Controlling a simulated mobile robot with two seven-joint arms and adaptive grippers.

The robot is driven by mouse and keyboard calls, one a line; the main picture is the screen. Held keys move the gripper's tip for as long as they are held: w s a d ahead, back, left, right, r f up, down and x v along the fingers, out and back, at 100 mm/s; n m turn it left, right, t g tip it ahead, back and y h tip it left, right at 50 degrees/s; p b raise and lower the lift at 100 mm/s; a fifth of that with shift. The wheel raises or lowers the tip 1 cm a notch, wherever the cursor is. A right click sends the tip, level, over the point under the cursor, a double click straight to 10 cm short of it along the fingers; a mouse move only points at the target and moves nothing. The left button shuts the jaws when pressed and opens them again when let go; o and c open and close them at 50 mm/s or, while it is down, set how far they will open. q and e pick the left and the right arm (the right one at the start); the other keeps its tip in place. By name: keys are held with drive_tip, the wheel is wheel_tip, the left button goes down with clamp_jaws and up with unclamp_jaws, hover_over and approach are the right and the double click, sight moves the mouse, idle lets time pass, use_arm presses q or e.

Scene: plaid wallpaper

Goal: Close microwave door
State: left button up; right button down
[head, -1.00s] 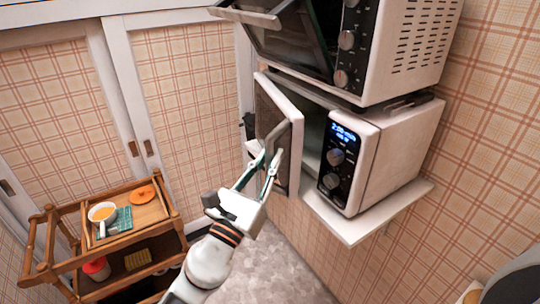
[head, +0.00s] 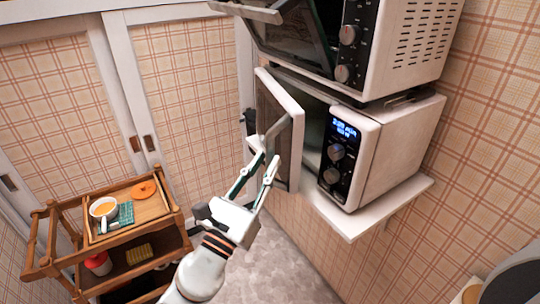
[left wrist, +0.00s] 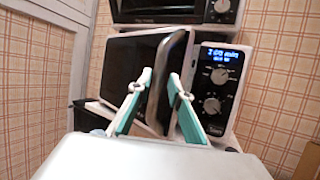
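The lower white microwave (head: 400,150) sits on a wall shelf at the right, its display lit. Its door (head: 279,125) stands open, hinged at the left side, with a grey handle (head: 279,128) on its face. My left gripper (head: 265,161) is at the handle's lower part, its fingers spread. In the left wrist view the handle (left wrist: 170,70) runs between the two separated fingertips of the gripper (left wrist: 161,80); whether they touch it I cannot tell. The control panel (left wrist: 213,85) is to its right. My right gripper is not in view.
A second oven (head: 410,45) with its door (head: 285,30) open stands above the microwave. The white shelf (head: 352,228) juts from the wall. Bare floor (head: 285,270) lies below.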

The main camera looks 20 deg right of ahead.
use_arm(q)
drive_tip(key=v, duration=0.9)
